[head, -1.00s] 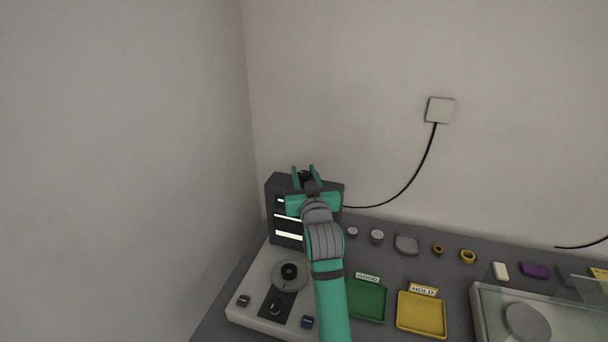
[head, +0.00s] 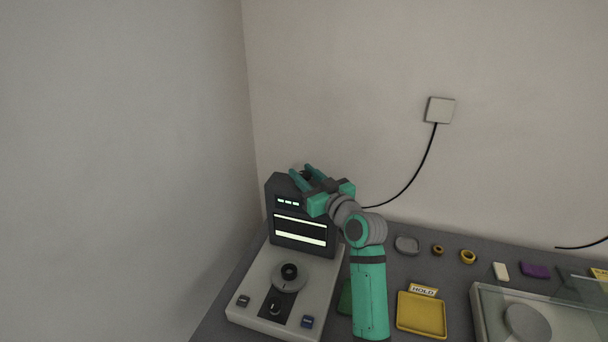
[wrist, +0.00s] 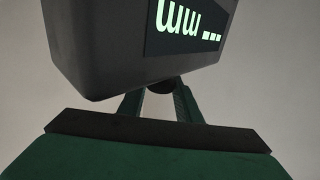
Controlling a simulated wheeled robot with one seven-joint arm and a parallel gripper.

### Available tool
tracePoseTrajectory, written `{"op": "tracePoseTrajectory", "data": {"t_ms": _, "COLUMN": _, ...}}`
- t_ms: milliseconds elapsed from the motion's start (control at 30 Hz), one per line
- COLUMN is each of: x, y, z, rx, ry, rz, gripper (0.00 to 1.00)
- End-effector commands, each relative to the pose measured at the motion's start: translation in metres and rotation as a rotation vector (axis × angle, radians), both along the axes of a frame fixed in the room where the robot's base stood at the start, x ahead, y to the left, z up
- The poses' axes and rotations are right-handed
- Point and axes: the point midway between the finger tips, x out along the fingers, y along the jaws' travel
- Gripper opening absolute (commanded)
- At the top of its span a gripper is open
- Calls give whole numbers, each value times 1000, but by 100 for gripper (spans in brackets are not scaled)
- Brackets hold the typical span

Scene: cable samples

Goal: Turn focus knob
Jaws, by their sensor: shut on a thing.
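A dark grey instrument (head: 284,235) with lit pale-green display strips stands at the back left of the bench, on a light grey base. The focus knob (head: 307,174) seems to be the small dark round part at its top; no label on it is readable. My gripper (head: 301,172) reaches over the top from the right, its green fingers one on each side of the knob. In the wrist view my gripper (wrist: 158,95) has its fingers around the dark knob (wrist: 160,87), which is partly hidden by the housing (wrist: 100,45).
The base carries a round stage (head: 289,284), a small lever (head: 275,306) and buttons. A yellow tray (head: 422,316) lies to the right; a green tray (head: 345,298) is mostly hidden by my arm. Small samples line the back. A wall closes off the left.

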Motion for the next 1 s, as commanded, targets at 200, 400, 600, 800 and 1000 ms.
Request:
{"op": "tracePoseTrajectory", "data": {"t_ms": 200, "x": 0, "y": 2, "z": -1, "rx": 2, "ry": 0, "rz": 35, "gripper": 8}}
{"op": "tracePoseTrajectory", "data": {"t_ms": 400, "x": 0, "y": 2, "z": -1, "rx": 1, "ry": 1, "rz": 36, "gripper": 8}}
{"op": "tracePoseTrajectory", "data": {"t_ms": 600, "x": 0, "y": 1, "z": -1, "rx": 1, "ry": 1, "rz": 35, "gripper": 48}}
{"op": "tracePoseTrajectory", "data": {"t_ms": 800, "x": 0, "y": 1, "z": 0, "rx": 2, "ry": -1, "rz": 33, "gripper": 48}}
{"op": "tracePoseTrajectory", "data": {"t_ms": 1000, "x": -11, "y": -8, "z": 0, "rx": 2, "ry": -3, "rz": 31, "gripper": 48}}
